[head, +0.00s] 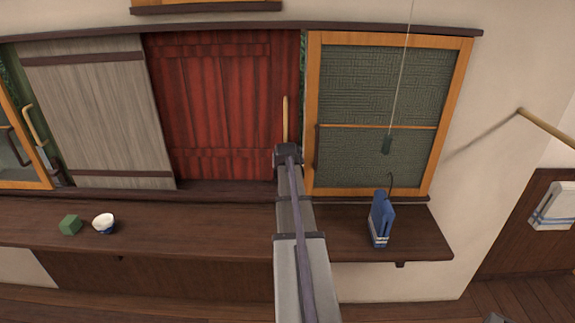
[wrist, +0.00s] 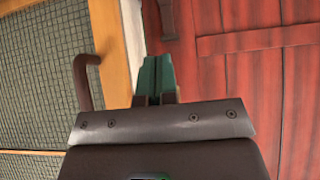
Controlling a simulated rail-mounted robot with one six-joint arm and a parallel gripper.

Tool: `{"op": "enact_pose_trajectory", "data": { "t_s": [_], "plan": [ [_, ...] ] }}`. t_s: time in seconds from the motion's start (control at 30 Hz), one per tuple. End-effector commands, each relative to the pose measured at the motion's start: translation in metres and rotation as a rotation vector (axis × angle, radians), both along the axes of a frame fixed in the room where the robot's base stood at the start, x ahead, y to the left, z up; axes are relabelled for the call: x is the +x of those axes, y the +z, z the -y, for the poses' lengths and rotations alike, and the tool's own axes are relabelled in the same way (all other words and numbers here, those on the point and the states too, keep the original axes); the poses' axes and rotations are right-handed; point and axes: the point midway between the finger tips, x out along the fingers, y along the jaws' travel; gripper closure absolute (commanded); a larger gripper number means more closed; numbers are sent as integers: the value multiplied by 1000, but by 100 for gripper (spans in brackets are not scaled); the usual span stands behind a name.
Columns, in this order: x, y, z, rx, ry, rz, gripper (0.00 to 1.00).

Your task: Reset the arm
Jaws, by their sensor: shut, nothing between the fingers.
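My gripper shows in the wrist view (wrist: 156,76), its greenish fingers together with nothing between them. In the head view my arm reaches up from the bottom centre and ends in front of the seam between the red sliding door (head: 220,105) and the wood-framed window (head: 385,126); the fingers are hidden there. In the wrist view the red door (wrist: 250,85) is to the right of the fingers and the wooden window frame (wrist: 112,45) to the left. A curved brown handle (wrist: 86,80) stands out just left of the gripper. I cannot tell any contact.
A dark shelf (head: 190,228) runs below the doors. It bears a green block (head: 70,225), a white-and-blue bowl (head: 104,223) and a blue object (head: 381,217). A grey panel (head: 98,110) is at the left. A cord (head: 401,70) hangs before the window.

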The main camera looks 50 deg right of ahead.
Motion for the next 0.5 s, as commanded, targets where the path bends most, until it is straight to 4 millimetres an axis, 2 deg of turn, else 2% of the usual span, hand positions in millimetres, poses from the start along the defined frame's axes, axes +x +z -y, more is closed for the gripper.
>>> {"op": "enact_pose_trajectory", "data": {
  "t_s": [0.23, 0.3, 0.37, 0.4, 0.47, 0.5],
  "plan": [
    [-1, -2, -1, 7, 3, -11, 100],
    [-9, -10, -9, 53, 7, -61, 100],
    [-31, -20, -33, 126, 15, -133, 100],
    [-40, -27, -62, 178, 38, -185, 100],
    [-43, -35, -115, 248, 103, -263, 100],
    [-43, -40, -155, 290, 156, -316, 100]
  ]
}}
